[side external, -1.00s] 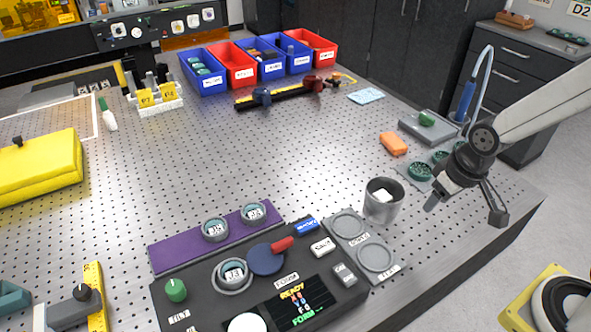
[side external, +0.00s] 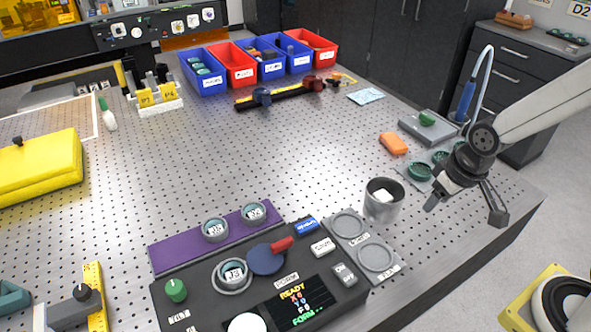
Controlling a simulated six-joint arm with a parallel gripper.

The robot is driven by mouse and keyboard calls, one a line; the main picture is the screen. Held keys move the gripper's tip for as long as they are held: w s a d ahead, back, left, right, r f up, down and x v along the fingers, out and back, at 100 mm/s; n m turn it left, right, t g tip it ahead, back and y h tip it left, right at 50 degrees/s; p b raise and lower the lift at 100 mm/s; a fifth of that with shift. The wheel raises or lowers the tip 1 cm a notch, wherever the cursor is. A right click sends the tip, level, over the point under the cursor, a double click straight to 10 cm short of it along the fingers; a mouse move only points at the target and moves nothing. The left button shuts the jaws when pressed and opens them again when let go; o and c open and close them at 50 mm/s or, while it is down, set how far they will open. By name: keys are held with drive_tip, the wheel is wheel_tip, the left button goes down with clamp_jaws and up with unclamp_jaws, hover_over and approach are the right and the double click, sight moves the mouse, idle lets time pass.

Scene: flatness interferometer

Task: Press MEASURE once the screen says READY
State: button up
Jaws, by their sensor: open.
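The dark instrument console (side external: 205,292) stands at the front of the table. Its screen (side external: 300,303) shows READY in yellow, with red, blue and green lines below it. A blue button (side external: 306,225) with small white lettering, too blurred to read surely, is at the console's back right corner. A white button (side external: 322,246) and a grey on/off button (side external: 345,274) are in front of it. My gripper (side external: 465,208) is open and empty at the right, above the table's right side, well apart from the console and its buttons.
A round piece marked J3 (side external: 233,272) sits on the console beside a dark blue disc with a red handle (side external: 282,244). A metal cup (side external: 382,202) and a grey two-ring plate (side external: 362,240) lie between my gripper and the console. The middle of the table is clear.

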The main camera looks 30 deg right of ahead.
clamp_jaws()
idle(1.6)
